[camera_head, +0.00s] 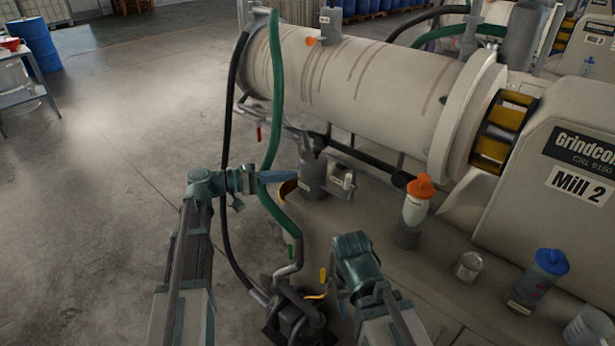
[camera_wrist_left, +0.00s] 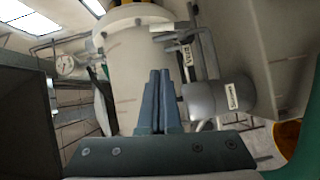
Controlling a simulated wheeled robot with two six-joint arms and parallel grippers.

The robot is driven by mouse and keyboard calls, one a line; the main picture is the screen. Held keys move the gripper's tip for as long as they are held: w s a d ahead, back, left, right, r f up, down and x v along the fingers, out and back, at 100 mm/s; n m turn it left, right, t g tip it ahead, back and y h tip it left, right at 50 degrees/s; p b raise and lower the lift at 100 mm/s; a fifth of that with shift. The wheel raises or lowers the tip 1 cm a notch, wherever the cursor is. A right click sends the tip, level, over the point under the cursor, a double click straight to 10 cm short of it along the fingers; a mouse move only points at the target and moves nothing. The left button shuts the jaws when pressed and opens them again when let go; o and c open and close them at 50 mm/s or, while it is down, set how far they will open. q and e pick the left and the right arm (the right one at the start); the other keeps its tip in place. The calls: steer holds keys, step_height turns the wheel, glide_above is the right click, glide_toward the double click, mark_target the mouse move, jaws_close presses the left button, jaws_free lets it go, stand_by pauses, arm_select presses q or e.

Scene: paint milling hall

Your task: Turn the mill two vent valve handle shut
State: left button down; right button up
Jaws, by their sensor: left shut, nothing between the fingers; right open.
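Mill 2 is a large cream cylinder (camera_head: 350,78) with drip stains, joined to a housing with a "Mill 2" plate (camera_head: 578,185). A grey labelled canister (camera_head: 312,172) hangs on pipework under it, with a small tag (camera_head: 348,181) beside it. The canister also shows in the left wrist view (camera_wrist_left: 207,98). I cannot tell for sure which part is the vent valve handle. My left gripper (camera_head: 296,174) is shut and empty, its fingertips pointing toward the canister; the fingers also show in the left wrist view (camera_wrist_left: 160,82). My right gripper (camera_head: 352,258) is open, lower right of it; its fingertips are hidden.
A green hose (camera_head: 276,85) and a black hose (camera_head: 228,120) hang near my left gripper. An orange-capped bottle (camera_head: 415,205), a metal can (camera_head: 468,265) and a blue-capped bottle (camera_head: 538,280) stand to the right. A pump (camera_head: 295,315) sits between my arms. Open floor (camera_head: 105,190) lies left.

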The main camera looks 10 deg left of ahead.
mark_target(349, 184)
arm_select(q)
steer(key=s+d+b+x, duration=0.1)
steer(key=s+x, duration=0.1)
steer(key=x, duration=1)
steer(key=shift+s+f, duration=0.2)
steer(key=shift+s, duration=0.05)
steer(key=shift+a, duration=0.1)
steer(key=shift+r, duration=0.1)
steer(key=shift+s+m+y+p, duration=0.15)
steer(key=shift+m+y+p, duration=0.15)
steer(key=shift+p, duration=0.3)
